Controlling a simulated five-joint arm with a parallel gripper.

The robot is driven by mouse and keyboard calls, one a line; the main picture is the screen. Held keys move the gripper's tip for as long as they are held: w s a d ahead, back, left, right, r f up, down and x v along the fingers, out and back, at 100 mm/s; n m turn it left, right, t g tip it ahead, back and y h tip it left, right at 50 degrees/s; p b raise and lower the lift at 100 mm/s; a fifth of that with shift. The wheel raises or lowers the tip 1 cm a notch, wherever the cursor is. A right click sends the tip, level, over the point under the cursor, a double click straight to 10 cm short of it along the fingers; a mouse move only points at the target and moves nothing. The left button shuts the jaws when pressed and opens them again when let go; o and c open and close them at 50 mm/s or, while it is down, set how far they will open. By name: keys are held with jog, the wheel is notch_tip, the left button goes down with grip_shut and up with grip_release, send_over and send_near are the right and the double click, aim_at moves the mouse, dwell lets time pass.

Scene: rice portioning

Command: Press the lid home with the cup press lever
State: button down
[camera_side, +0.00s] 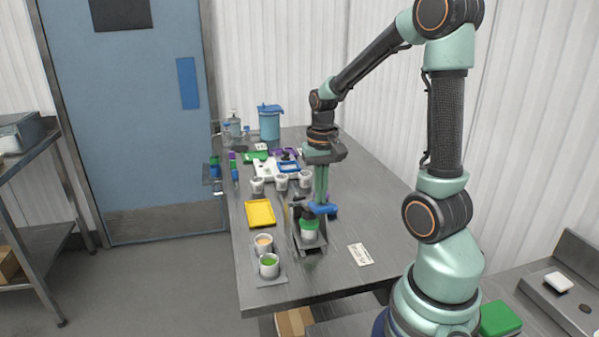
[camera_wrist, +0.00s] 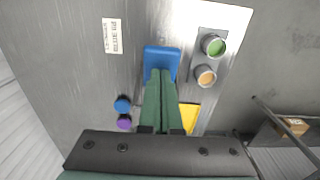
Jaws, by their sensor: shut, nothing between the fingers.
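The cup press (camera_side: 312,246) stands near the front of the steel table in the side view. A white cup with a green lid (camera_side: 309,225) sits in it. The blue lever (camera_side: 325,209) lies above the cup at its far side. My gripper (camera_side: 320,199) points down with its fingers shut and empty, the tips at or just above the lever; I cannot tell whether they touch. In the wrist view, my shut fingertips (camera_wrist: 160,72) overlap the blue lever pad (camera_wrist: 162,55). The cup and lid are hidden there. I cannot tell how deeply the lid is seated.
Two open cups, one with orange (camera_side: 264,243) and one with green contents (camera_side: 269,265), stand at the front left. A yellow tray (camera_side: 260,213) lies left of the press. Several white cups (camera_side: 281,182) stand behind. A label card (camera_side: 360,254) lies on clear table at right.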

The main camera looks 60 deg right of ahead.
aim_at(320, 209)
jog(key=shift+f, duration=0.75)
jog(key=shift+a+f, duration=0.1)
jog(key=shift+f, duration=0.25)
jog(key=shift+s+f, duration=0.1)
jog(key=shift+f, duration=1)
dwell(0.5)
jog(key=shift+r, duration=2.85)
